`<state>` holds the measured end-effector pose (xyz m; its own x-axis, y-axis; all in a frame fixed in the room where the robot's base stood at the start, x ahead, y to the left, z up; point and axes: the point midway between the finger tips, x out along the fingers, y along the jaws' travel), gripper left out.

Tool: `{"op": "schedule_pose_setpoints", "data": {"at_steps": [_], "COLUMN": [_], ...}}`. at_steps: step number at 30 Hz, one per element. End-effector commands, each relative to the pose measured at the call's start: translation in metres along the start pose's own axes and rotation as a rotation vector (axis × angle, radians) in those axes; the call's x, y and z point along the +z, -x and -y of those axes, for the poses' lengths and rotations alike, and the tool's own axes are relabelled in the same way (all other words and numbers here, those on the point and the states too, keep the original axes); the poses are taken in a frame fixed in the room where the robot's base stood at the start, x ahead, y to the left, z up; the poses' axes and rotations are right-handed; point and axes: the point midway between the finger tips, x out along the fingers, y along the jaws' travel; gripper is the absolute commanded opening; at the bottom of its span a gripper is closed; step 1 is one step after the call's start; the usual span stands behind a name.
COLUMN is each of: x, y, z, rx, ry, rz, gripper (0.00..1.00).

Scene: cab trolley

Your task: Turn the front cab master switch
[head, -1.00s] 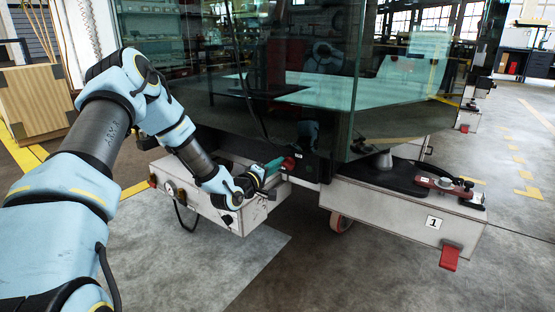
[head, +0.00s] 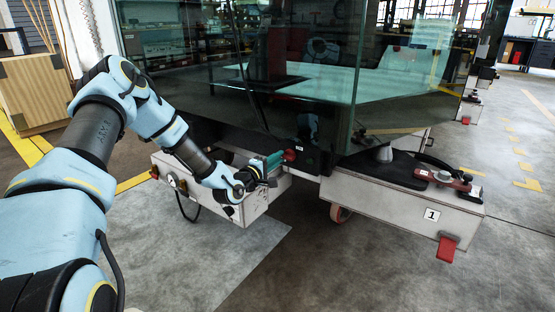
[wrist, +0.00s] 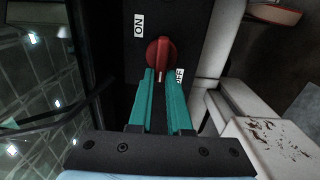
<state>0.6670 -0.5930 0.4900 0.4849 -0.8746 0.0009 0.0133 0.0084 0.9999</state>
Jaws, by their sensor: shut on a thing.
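The master switch is a red round knob (wrist: 161,52) with a raised grip and a white pointer line, on a black panel. In the wrist view, an ON label (wrist: 138,25) is at its upper left and a partly hidden OFF label (wrist: 180,75) at its lower right. The pointer line points down, nearer the OFF label. My gripper (wrist: 162,74), with teal fingers, is shut on the knob's grip, one finger on each side. In the head view, the red switch (head: 290,155) is at the cab's lower corner, with my gripper (head: 279,159) against it.
The glass cab (head: 400,90) rises just above the switch. White trolley beams (head: 400,200) stick out below, one with a red flap (head: 448,248) and a red-handled device (head: 445,178). A wooden crate (head: 32,95) stands at the left. The floor in front is clear.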

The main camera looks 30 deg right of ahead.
Motion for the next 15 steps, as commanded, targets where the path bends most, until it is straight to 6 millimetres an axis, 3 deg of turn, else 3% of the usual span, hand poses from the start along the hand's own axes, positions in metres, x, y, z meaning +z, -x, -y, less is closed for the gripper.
{"op": "schedule_pose_setpoints", "data": {"at_steps": [2, 3, 10, 15], "x": [0.0, 0.0, 0.0, 0.0], "y": [0.0005, 0.0005, 0.0003, 0.0002], "z": [0.0012, 0.0012, 0.0008, 0.0005], "rx": [-0.002, -0.003, -0.002, -0.001], "ry": [0.002, 0.002, 0.0, 0.0], "rz": [0.0, 0.0, 0.0, 0.0], "gripper": [0.0, 0.19, 0.44, 0.46]}}
